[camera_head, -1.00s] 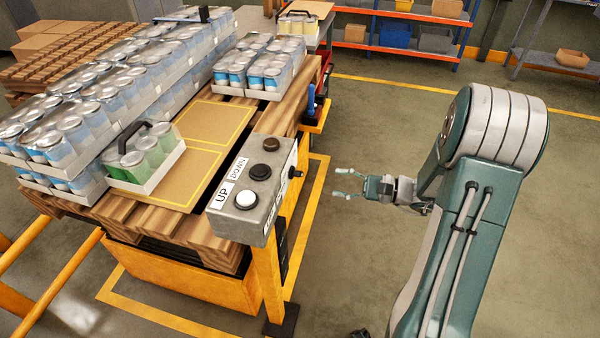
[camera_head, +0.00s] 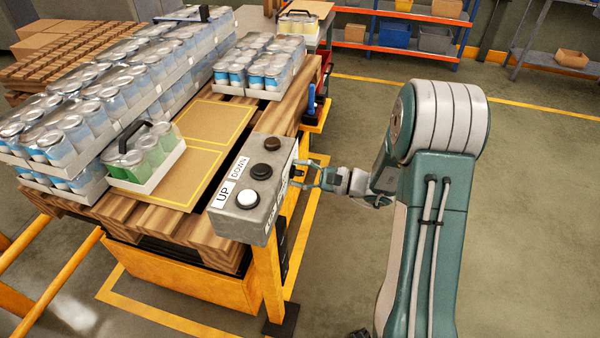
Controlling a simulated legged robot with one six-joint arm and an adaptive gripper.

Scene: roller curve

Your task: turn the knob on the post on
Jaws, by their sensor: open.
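The grey control box (camera_head: 238,222) sits on top of a yellow post (camera_head: 268,280) at the front corner of the pallet. Its top carries a white button (camera_head: 247,199), two dark buttons (camera_head: 261,172) and labels reading UP and DOWN. A small black knob (camera_head: 293,174) is on the box's right side face, now mostly hidden by the gripper. My gripper (camera_head: 300,175) is open beside that face, its fingertips pointing left at the knob. I cannot tell whether the fingers touch the knob.
The wooden pallet (camera_head: 150,206) behind the box holds trays of cans and a green-can tray (camera_head: 150,182) with a black handle. Shelves (camera_head: 400,48) stand far back.

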